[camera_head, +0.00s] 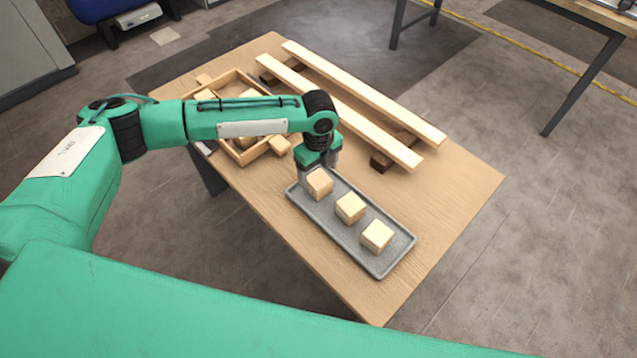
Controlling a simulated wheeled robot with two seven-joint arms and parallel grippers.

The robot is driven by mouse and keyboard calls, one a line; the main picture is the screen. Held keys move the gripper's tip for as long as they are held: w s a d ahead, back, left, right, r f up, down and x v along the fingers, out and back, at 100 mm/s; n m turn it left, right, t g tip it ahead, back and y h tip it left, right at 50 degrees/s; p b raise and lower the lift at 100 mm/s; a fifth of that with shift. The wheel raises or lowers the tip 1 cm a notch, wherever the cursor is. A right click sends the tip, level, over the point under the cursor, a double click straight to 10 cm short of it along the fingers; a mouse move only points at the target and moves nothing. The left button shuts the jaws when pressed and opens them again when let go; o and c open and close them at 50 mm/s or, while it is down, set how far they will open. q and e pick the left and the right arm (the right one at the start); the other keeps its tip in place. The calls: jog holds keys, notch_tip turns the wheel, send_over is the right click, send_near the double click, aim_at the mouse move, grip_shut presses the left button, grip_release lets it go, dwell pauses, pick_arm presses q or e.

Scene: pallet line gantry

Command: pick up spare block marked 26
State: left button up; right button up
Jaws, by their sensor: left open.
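Three pale wooden blocks stand in a row on a grey tray (345,241) on the table. The far block (319,183) is at the tray's far left end, the middle block (350,208) sits near its centre, and the near block (377,237) is towards its near right end. I cannot read any number on them, so I cannot tell which is 26. My left gripper (317,172) points down at the far block, just behind and above it. It is open. Its fingertips are partly hidden by that block, and I cannot tell whether they touch it. My right gripper is not in view.
A wooden crate (243,159) with blocks in it stands at the table's left, partly behind my left arm. A loose block (279,145) lies by it. Two long planks (360,92) rest on dark supports at the back. The table's right side (450,190) is clear.

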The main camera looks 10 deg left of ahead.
aim_at(318, 179)
pick_arm(q)
jog(key=shift+f, duration=0.65)
notch_tip(318, 179, down, 5)
jog(key=shift+f+p, duration=0.1)
jog(key=shift+p, duration=0.3)
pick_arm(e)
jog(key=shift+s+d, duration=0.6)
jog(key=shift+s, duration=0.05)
pick_arm(q)
jog(key=shift+c, duration=0.2)
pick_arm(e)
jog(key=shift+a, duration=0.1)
pick_arm(q)
jog(key=c, duration=1)
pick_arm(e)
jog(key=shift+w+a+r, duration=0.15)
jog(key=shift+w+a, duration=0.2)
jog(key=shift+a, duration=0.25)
